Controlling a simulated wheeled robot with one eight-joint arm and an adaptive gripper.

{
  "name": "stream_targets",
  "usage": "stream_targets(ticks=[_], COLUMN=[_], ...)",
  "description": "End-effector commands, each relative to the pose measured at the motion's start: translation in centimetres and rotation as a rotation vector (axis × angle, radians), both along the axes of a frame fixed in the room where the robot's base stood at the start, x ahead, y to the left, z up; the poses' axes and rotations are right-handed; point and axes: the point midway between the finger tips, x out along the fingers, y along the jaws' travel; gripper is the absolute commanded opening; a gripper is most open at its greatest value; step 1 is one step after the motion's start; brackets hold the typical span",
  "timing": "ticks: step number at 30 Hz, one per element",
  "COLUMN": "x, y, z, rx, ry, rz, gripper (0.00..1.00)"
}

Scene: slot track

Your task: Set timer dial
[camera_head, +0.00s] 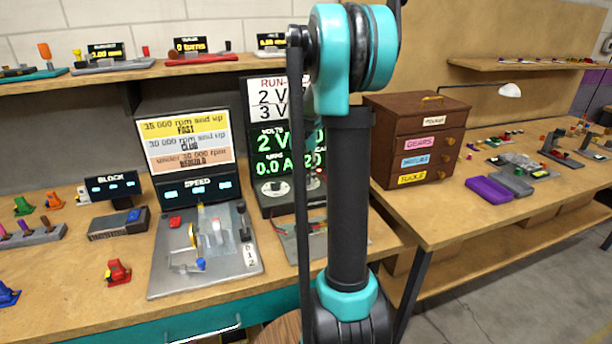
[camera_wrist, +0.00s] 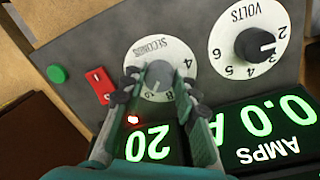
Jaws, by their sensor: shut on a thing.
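The timer dial (camera_wrist: 180,56) is a white round face marked SECONDS with a grey knob (camera_wrist: 158,76) at its middle, on a grey panel in the wrist view. My gripper (camera_wrist: 160,82) has one finger on each side of this knob and is shut on it. The fingers cover part of the dial's scale, so I cannot read its setting. A green display (camera_wrist: 150,143) below reads 20, with a small red light beside it. In the head view my arm hides the gripper and much of the panel.
In the wrist view, a VOLTS dial (camera_wrist: 255,44) with a black knob sits at the right, above the AMPS display (camera_wrist: 275,128). A red switch (camera_wrist: 100,86) and a green button (camera_wrist: 57,74) are at the left. A brown drawer cabinet (camera_head: 390,150) stands right of the panel in the head view.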

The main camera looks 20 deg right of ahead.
Motion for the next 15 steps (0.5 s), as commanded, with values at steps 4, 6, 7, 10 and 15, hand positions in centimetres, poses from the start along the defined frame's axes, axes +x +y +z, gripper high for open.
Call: stream_targets(ticks=[4,6,7,10,15], x=[0.06,0.06,0.05,0.05,0.03], y=[0.01,0.01,0.00,0.00,0.01], z=[0.03,0.03,0.03,0.03,0.02], rx=[0.000,0.000,0.000,0.000,0.000], ry=[-0.001,-0.001,-0.001,-0.001,0.000], rz=[0.000,0.001,0.001,0.001,0.001], gripper=[0.01,0.01,0.01,0.38,0.51])
